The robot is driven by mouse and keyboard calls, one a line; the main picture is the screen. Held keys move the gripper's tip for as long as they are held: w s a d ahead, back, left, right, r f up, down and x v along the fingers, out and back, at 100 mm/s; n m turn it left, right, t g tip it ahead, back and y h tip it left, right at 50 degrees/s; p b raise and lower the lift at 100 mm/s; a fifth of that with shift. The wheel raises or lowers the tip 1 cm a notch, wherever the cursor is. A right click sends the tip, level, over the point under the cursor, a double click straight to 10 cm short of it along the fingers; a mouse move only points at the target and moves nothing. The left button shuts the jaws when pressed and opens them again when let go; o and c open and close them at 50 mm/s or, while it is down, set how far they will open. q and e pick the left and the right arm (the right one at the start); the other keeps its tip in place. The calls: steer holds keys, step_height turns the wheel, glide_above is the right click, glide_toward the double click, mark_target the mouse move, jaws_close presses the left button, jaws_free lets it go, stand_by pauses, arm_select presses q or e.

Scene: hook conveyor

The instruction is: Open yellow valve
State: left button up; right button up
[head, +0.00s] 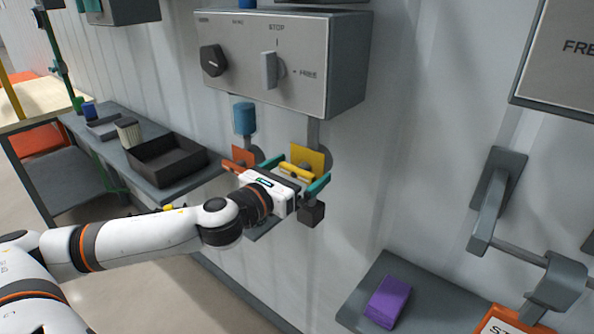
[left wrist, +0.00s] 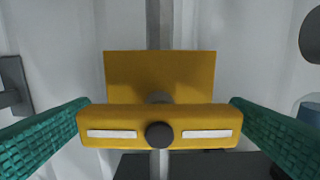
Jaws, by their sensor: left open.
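The yellow valve (left wrist: 200,118) has a horizontal yellow bar handle with two white strips and a dark round knob at its centre. A square yellow plate (left wrist: 160,70) stands behind the handle on a grey vertical pipe. In the head view the valve handle (head: 296,171) is on the wall pipe below the grey control box. My left gripper (head: 297,177) is in front of it with its green fingers spread. In the left wrist view the fingers (left wrist: 158,135) flank the two ends of the handle. Contact cannot be told. My right gripper is not in view.
An orange plate (head: 239,156) and a blue cylinder (head: 244,118) are just left of the valve. The control box (head: 330,62) hangs above. A black tray (head: 168,158) lies on the left shelf, and a purple block (head: 387,300) on the right shelf.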

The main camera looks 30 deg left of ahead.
arm_select(q)
steer(key=c, duration=1)
steer(key=shift+n, duration=0.3)
steer(key=n, duration=0.4)
steer(key=n+p, duration=0.1)
steer(key=n, duration=0.3)
steer(key=shift+a+n, duration=0.1)
steer(key=shift+n, duration=0.2)
steer(key=n+p, duration=0.1)
steer(key=n, duration=0.3)
steer(key=shift+p, duration=0.4)
steer(key=n+p, duration=0.1)
steer(key=n, duration=0.3)
steer(key=shift+f+p, duration=0.1)
steer(key=shift+p, duration=0.2)
steer(key=shift+n, duration=0.5)
